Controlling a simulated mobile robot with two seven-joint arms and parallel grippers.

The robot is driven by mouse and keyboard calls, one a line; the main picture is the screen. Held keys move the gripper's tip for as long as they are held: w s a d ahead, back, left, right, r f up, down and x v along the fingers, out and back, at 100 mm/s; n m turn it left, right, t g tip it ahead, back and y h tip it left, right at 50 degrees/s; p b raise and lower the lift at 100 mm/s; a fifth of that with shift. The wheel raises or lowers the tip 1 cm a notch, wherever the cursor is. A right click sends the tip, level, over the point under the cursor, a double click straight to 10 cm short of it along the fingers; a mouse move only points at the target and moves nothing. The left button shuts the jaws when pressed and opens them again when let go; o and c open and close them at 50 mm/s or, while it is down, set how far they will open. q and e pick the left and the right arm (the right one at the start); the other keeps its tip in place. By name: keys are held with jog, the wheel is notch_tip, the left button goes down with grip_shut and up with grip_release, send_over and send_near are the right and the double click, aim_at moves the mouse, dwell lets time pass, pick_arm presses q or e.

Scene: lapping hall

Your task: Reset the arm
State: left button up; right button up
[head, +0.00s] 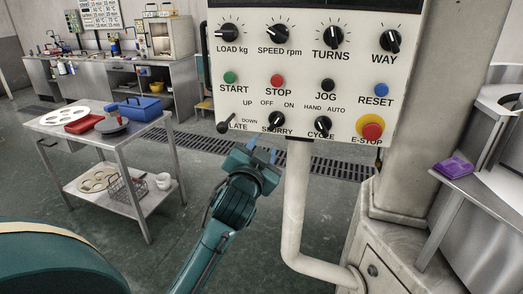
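My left gripper (262,149) is raised in front of the control panel's lower edge, just below the PLATE and SLURRY controls. Its two blue-tipped fingers look apart, with nothing visible between them. The pale control panel (305,100) has a blue RESET button (382,89) at its right side. A red E-STOP button (372,131) on a yellow ring sits below it. The PLATE lever (226,127) is at the panel's lower left. My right gripper is not in view.
The panel stands on a bent pale pipe (296,205). A steel trolley (140,194) with a blue box (138,107) and red tray (83,124) stands at left. A purple cloth (455,167) lies on the right-hand shelf. Open floor separates my arm and the trolley.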

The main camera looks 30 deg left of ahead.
pick_arm(q)
jog(key=s+d+f+m+g+h, duration=0.1)
jog(key=s+d+f+h, duration=0.15)
jog(key=f, duration=0.65)
jog(key=s+d+f+g+h, duration=0.2)
jog(key=s+d+f, duration=0.15)
jog(key=f, duration=0.55)
jog(key=s+d+f+g+h, duration=0.2)
jog(key=s+d+f, duration=0.3)
jog(key=s+f, duration=0.3)
jog(key=s+d+f+g+h, duration=0.2)
jog(key=s+d+f, duration=0.2)
jog(key=s+f, duration=0.5)
jog(key=shift+s+d+n, duration=0.3)
jog(key=shift+d+n, duration=0.05)
jog(key=shift+n, duration=0.05)
jog(key=shift+a+f, duration=0.1)
jog(key=shift+a, duration=0.1)
